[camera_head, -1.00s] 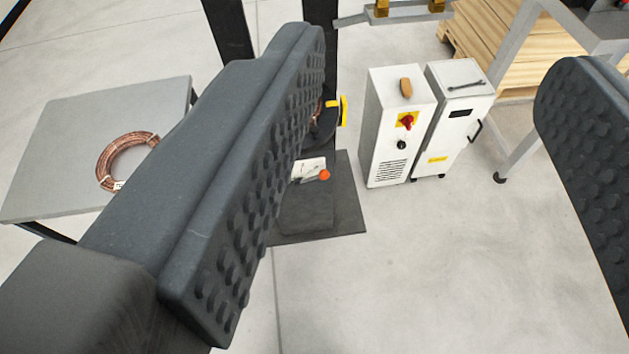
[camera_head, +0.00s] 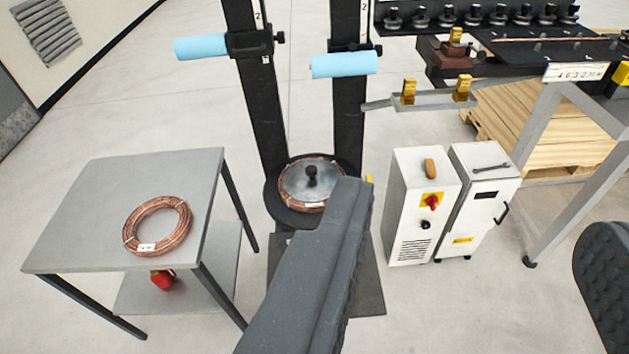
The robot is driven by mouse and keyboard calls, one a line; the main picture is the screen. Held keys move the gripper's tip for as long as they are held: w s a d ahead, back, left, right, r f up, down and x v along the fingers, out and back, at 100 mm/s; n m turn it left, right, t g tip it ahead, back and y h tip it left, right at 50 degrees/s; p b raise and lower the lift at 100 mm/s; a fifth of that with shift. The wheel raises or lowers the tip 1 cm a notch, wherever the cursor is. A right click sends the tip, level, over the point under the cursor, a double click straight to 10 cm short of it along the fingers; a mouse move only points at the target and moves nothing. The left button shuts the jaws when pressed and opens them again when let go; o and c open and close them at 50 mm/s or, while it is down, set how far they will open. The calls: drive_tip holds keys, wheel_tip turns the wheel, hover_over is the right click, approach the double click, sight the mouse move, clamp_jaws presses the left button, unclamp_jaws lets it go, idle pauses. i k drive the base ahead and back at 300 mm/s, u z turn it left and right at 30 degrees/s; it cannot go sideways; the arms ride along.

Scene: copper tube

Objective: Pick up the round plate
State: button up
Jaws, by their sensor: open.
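The round plate (camera_head: 299,184) is a grey metal disc with a black knob (camera_head: 311,174) in its middle. It lies on a copper coil on the round black base of a stand with two black posts. My gripper (camera_head: 468,222) is open and empty, with one dark finger at lower centre and the other at the right edge. The left finger's tip overlaps the lower right edge of the plate in the picture and hides a little of it. The gripper does not appear to hold the plate.
A grey table (camera_head: 90,215) at left bears a copper coil (camera_head: 157,225). Blue rollers (camera_head: 344,64) stick out from the posts. White cabinets (camera_head: 422,205) stand right of the stand. A workbench frame (camera_head: 565,130) and wooden pallet (camera_head: 520,125) are farther right.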

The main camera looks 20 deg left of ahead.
sight(312, 180)
drive_tip(key=u, duration=0.15)
drive_tip(key=i, duration=1.25)
drive_tip(key=z, duration=0.55)
